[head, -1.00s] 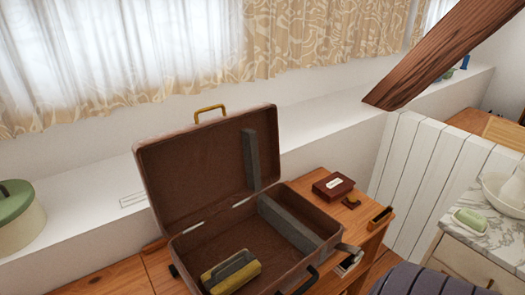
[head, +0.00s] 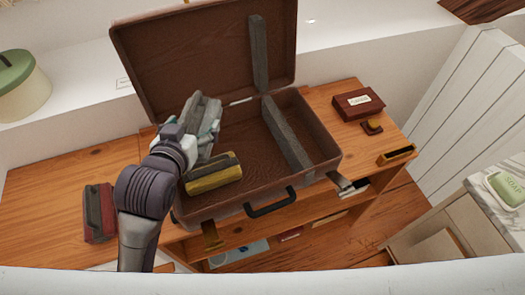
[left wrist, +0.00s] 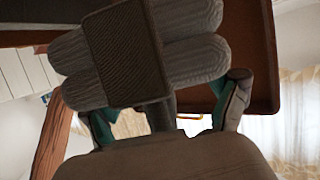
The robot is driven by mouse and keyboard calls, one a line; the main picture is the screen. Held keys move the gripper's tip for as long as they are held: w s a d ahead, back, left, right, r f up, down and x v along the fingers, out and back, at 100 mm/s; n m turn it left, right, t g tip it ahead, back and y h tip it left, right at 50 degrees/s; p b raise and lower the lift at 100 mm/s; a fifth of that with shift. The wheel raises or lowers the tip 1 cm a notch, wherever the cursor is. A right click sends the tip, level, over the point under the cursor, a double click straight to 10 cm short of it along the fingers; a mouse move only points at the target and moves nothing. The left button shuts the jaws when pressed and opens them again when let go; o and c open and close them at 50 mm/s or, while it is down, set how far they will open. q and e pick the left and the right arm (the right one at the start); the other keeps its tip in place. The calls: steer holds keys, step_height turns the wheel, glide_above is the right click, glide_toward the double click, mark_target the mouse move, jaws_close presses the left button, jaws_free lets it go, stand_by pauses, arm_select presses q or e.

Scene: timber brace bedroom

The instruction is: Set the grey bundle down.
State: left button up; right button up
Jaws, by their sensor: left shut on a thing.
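My left gripper (head: 180,140) reaches over the left side of the open brown suitcase (head: 262,208). It is shut on the grey bundle (head: 207,112), light grey rolls with a dark band. The bundle covers the left part of the suitcase near the hinge; I cannot tell whether it touches the bottom. The left wrist view shows the bundle (left wrist: 190,55) close up between the fingers. A yellow-and-grey bundle (head: 214,176) lies in the suitcase's front left, just in front of the grey one. My right gripper is not in view.
A grey divider strip (head: 287,135) crosses the suitcase floor; the raised lid (head: 200,55) stands behind. A red bundle (head: 100,212) lies on the wooden desk (head: 45,195) at left. A dark red box (head: 358,104) sits to the right. The suitcase's middle floor is bare.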

arm_select(q)
steer(key=s+d+f+m+g+h+b, duration=0.15)
steer(key=d+m+h, duration=0.25)
steer(key=d, duration=0.7)
steer(key=s+d+f+m+g+h+b, duration=0.1)
steer(key=d+f+m+g+h, duration=0.2)
steer(key=d, duration=0.8)
steer(key=shift+t+h, duration=0.35)
steer(key=shift+h, duration=0.15)
steer(key=shift+w+a+f, duration=1.2)
steer(key=shift+w+f, duration=0.2)
steer(key=shift+f, duration=0.4)
steer(key=shift+w+a+f, duration=1.25)
steer(key=shift+w+f, duration=0.15)
steer(key=shift+f, duration=0.4)
steer(key=shift+w+a+f, duration=1.2)
steer(key=shift+w+f, duration=0.2)
steer(key=shift+f, duration=0.4)
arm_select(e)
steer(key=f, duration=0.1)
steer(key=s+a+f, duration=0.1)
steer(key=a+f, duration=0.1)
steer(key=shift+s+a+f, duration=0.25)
arm_select(q)
steer(key=shift+b, duration=0.3)
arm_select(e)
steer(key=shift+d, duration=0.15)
